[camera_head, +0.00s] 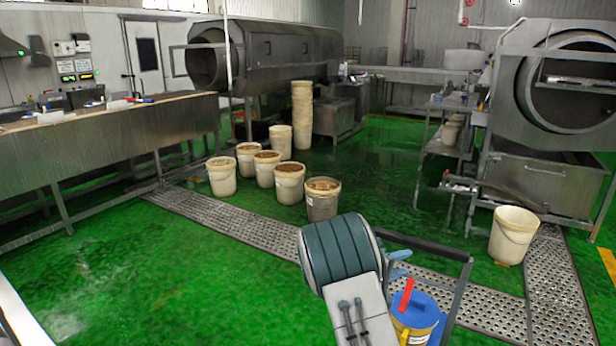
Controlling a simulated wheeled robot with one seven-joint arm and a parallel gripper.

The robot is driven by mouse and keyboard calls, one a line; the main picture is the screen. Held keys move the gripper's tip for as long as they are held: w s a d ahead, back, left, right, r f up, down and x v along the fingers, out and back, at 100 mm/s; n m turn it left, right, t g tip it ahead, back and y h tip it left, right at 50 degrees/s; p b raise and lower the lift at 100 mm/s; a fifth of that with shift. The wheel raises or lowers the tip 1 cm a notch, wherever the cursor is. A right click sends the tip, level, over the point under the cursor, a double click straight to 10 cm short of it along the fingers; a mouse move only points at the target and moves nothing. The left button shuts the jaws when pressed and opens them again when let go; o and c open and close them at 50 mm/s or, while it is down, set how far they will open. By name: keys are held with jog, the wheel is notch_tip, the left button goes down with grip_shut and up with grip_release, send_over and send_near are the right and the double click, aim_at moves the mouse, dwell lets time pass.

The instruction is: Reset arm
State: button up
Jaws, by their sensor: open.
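My arm rises from the bottom middle of the head view, with a large dark teal rounded link and a pale grey link in front of it. My gripper (403,263) shows just right of this link as two light-blue fingers, spread apart with nothing seen between them. Its base is hidden behind the arm. The fingers are above the perforated floor grating in the picture, up and left of a yellow bucket (414,336) with a blue lid and a red upright piece.
Several white buckets (222,177) with brown contents stand mid-floor, near a tall bucket stack (302,115). An empty-looking white bucket (513,236) stands right, below a rotary drum (520,90). A dark metal frame (420,243) is close to my gripper. Green floor (170,270) is clear at left.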

jog(key=s+r+m+g+y, duration=0.2)
jog(key=s+g+y, duration=0.1)
jog(key=s, duration=0.6)
jog(key=s+r+m+g+y, duration=0.3)
jog(key=s+g, duration=0.1)
jog(key=s, duration=0.5)
jog(key=s+a+r+t+y, duration=0.2)
jog(key=s+a+y, duration=0.7)
jog(key=s+a, duration=0.5)
jog(key=s+r, duration=0.1)
jog(key=s, duration=0.3)
